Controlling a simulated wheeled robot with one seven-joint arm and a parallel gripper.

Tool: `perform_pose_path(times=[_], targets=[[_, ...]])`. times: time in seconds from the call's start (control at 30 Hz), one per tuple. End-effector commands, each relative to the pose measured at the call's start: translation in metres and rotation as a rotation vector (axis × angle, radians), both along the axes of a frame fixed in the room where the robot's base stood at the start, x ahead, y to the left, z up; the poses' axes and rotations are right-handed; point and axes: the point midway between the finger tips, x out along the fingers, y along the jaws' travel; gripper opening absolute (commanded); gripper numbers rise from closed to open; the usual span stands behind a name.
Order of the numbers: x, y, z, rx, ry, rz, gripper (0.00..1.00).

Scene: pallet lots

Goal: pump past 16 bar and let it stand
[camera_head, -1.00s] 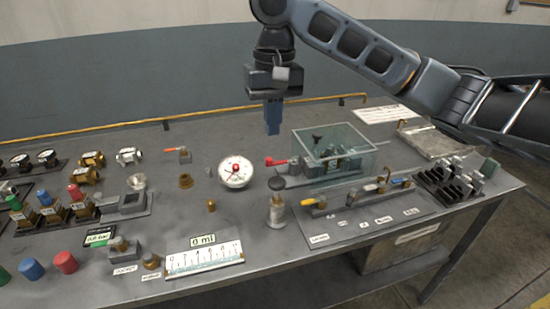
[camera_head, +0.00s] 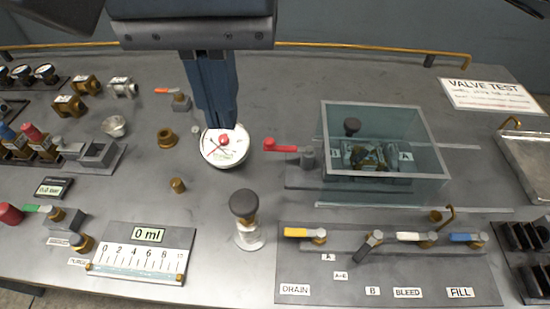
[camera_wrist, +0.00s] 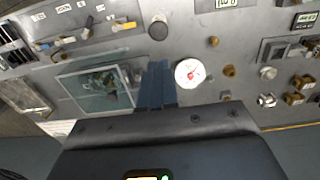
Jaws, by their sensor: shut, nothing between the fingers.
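My gripper (camera_head: 222,122) is shut and empty, pointing down over the bench, in front of the upper edge of the round white gauge (camera_head: 222,152) in the head view. The gauge has a red hub; its reading is too small to tell. The hand pump (camera_head: 247,235), a pale cylinder with a black knob, stands upright nearer the front, apart from my gripper. In the wrist view the shut fingers (camera_wrist: 157,68) show between the gauge (camera_wrist: 189,73) and the clear box, with the black pump knob (camera_wrist: 158,30) beyond. The clear box (camera_head: 385,165) covers a brass valve between marks A and B.
A red-handled valve (camera_head: 285,149) sits left of the box. A panel (camera_head: 390,280) carries yellow, dark, white and blue levers, with DRAIN, BLEED and FILL labels. A 0 ml scale (camera_head: 143,255) and a small display (camera_head: 52,188) lie left. Loose brass fittings stand around.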

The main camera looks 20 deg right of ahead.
Motion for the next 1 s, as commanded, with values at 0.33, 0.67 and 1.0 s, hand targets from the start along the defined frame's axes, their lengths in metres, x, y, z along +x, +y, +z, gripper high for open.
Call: perform_pose_path(times=[0.33, 0.67, 1.0], targets=[[-0.001, 0.001, 0.000, -0.001, 0.000, 0.000, 0.00], [-0.002, 0.000, -0.036, -0.002, 0.003, 0.001, 0.00], [-0.003, 0.000, -0.102, -0.002, 0.002, 0.001, 0.00]])
